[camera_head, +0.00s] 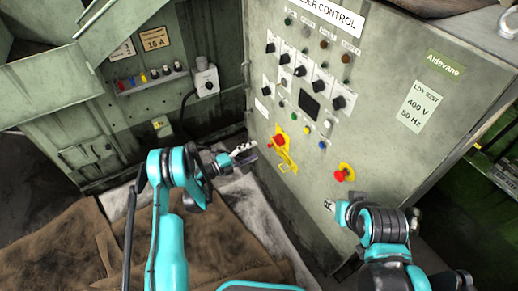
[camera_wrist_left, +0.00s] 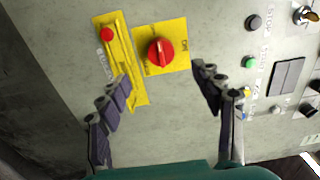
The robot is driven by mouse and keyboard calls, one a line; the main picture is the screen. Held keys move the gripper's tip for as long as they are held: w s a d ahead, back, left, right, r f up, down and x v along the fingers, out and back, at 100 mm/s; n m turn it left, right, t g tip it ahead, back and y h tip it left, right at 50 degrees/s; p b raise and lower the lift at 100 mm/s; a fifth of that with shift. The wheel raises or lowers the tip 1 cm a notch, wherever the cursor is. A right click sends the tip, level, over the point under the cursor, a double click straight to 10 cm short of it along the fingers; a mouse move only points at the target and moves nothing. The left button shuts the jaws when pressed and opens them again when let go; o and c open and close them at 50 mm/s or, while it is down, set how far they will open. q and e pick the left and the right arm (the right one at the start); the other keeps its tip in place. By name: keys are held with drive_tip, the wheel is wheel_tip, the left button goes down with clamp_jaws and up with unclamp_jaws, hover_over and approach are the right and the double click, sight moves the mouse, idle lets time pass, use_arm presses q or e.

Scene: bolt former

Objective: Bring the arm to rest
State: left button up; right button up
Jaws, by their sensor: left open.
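My left gripper (camera_head: 244,153) is in front of the lower left part of the grey control cabinet (camera_head: 390,130). In the left wrist view its two fingers (camera_wrist_left: 163,88) are spread wide with nothing between them. A red rotary switch (camera_wrist_left: 160,52) on a yellow plate lies beyond the gap, apart from the fingers; it also shows in the head view (camera_head: 279,140). My right gripper (camera_head: 331,206) is small at the lower right, by the cabinet face below a red mushroom button (camera_head: 344,174). Its jaws are too small to judge.
Rows of black knobs (camera_head: 300,71) and coloured lamps cover the cabinet's upper left. A yellow strip with a red round part (camera_wrist_left: 107,34) is left of the switch. A grey socket box (camera_head: 206,80) is on the rear wall. Brown cloth (camera_head: 75,250) lies below.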

use_arm(q)
drive_tip(key=shift+s+a, duration=0.1)
idle(0.4)
drive_tip(key=w+a+r+n+t+y, duration=0.1)
drive_tip(key=a+r+n+t+y, duration=0.35)
drive_tip(key=r, duration=0.75)
drive_tip(key=w+a+r+n+t+y, duration=0.2)
drive_tip(key=a+r+n+y, duration=0.25)
drive_tip(key=r+n, duration=0.55)
drive_tip(key=w+a+r+n+t+y, duration=0.1)
drive_tip(key=a+r+n+t+y, duration=0.3)
drive_tip(key=r, duration=1.1)
drive_tip(key=s+a+n+g+y, duration=0.2)
drive_tip(key=s+n+g+y, duration=0.4)
drive_tip(key=s, duration=0.6)
drive_tip(key=s+d+f+n+g+h, duration=0.1)
drive_tip(key=s+f, duration=0.3)
drive_tip(key=s, duration=0.4)
drive_tip(key=s+d+f+n+g+h, duration=0.1)
drive_tip(key=s+d+f+g, duration=0.3)
drive_tip(key=s, duration=0.5)
drive_tip(key=s+d+f+n+g+h, duration=0.2)
drive_tip(key=s+f+g, duration=0.1)
drive_tip(key=s+f, duration=0.3)
drive_tip(key=shift+s+d, duration=0.15)
drive_tip(key=shift+s, duration=1.05)
